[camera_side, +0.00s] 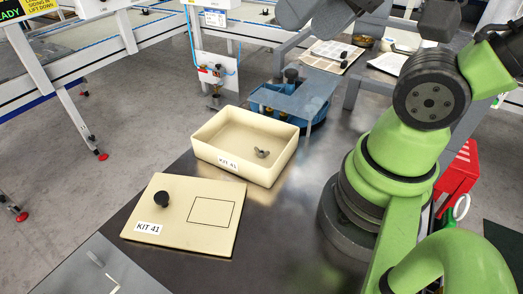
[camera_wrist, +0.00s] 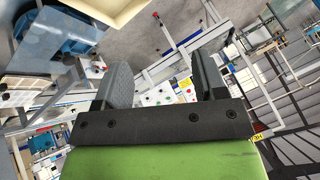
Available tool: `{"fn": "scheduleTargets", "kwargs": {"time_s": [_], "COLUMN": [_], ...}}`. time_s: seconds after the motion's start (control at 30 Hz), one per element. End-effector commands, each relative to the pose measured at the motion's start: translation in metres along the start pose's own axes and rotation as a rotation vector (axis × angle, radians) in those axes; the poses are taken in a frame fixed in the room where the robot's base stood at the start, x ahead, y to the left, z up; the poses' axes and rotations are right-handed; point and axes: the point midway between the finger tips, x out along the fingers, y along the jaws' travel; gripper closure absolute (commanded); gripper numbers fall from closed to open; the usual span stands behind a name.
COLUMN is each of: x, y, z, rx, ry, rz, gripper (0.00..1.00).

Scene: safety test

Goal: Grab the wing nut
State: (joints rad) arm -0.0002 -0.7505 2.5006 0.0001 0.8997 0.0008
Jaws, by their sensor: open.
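A small grey wing nut (camera_side: 262,153) lies on the floor of a cream open bin (camera_side: 230,175) labelled "KIT 41", towards its right side. The wing nut is not visible in the wrist view, where a cream bin corner (camera_wrist: 98,8) shows at the top left. My gripper (camera_wrist: 162,82) has its two dark fingers spread apart with nothing between them. It faces out over the room rather than down into the bin. In the side view, dark parts of my arm are cut off at the top edge, well above the bin and apart from it.
A cream board (camera_side: 180,228) labelled "KIT 41" lies in front of the bin, with a black knob (camera_side: 161,199) and an outlined rectangle. A blue fixture (camera_side: 285,101) stands behind the bin. The dark metal table (camera_side: 275,230) is bare between bin and arm.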

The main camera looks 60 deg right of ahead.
Motion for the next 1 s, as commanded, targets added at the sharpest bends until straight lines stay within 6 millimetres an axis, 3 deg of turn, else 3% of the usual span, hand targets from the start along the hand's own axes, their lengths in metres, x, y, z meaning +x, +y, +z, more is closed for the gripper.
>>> {"fn": "scheduleTargets", "kwargs": {"time_s": [0.43, 0.5, 0.77, 0.87, 1.0], "x": [0.0, 0.0, 0.0, 0.005, 0.026], "y": [0.0, 0.0, 0.0, 0.001, 0.009], "z": [0.0, 0.0, 0.0, -0.003, -0.015], "rx": [0.0, 0.0, -0.001, -0.008, -0.047], "ry": [0.0, 0.0, -0.001, -0.015, -0.079], "rz": [0.0, 0.0, 0.001, 0.016, 0.08], "gripper": [0.35, 0.51, 0.52, 0.52, 0.52]}}
